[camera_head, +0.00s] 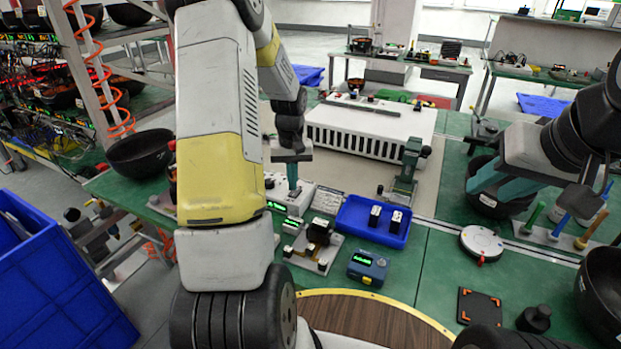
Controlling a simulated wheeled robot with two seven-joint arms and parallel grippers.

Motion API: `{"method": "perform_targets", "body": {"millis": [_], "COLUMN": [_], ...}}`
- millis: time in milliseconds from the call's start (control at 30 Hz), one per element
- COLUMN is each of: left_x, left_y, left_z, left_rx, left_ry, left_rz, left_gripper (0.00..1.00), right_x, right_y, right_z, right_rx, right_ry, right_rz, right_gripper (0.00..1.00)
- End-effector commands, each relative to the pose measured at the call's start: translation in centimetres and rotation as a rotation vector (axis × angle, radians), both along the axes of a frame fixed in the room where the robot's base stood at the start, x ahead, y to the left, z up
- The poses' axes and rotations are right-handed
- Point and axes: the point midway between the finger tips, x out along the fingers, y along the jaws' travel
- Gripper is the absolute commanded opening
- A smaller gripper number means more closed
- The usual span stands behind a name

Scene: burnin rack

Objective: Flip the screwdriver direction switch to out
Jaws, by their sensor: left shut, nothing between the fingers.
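My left gripper (292,184) is shut and empty. It points down, with its teal fingertips low over a white box (299,203) with green lit displays near the middle of the bench. I cannot tell whether the tips touch the box. No direction switch can be made out; it is too small or hidden behind the fingers and arm. I cannot clearly identify a screwdriver. My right gripper (500,186) is over the black bowl (488,205) at the right, its teal fingers apart and nothing seen between them.
A blue tray (351,228) with small black-and-white parts, a fixture (313,246) and a blue meter (368,267) stand close right of the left gripper. A white slotted unit (365,126) lies behind. Colored-handled tools (560,228) stand at the right. Green bench is clear around (430,280).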

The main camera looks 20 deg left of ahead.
Motion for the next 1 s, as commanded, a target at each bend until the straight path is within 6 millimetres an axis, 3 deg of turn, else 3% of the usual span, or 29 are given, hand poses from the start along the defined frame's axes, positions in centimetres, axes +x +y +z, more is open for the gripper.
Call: {"method": "perform_targets", "body": {"millis": [600,1000], "left_x": [0.0,0.0], "left_y": [0.0,0.0], "left_z": [4.9,5.3], "left_rx": [-0.001,-0.001], "left_ry": [-0.001,-0.001], "left_rz": [0.001,0.000], "left_gripper": [0.00,0.00], "right_x": [0.0,0.0], "right_y": [0.0,0.0], "right_z": [0.0,0.0], "right_rx": [0.000,0.000], "right_ry": [0.000,0.000], "right_rz": [0.000,0.000], "right_gripper": [0.36,0.36]}}
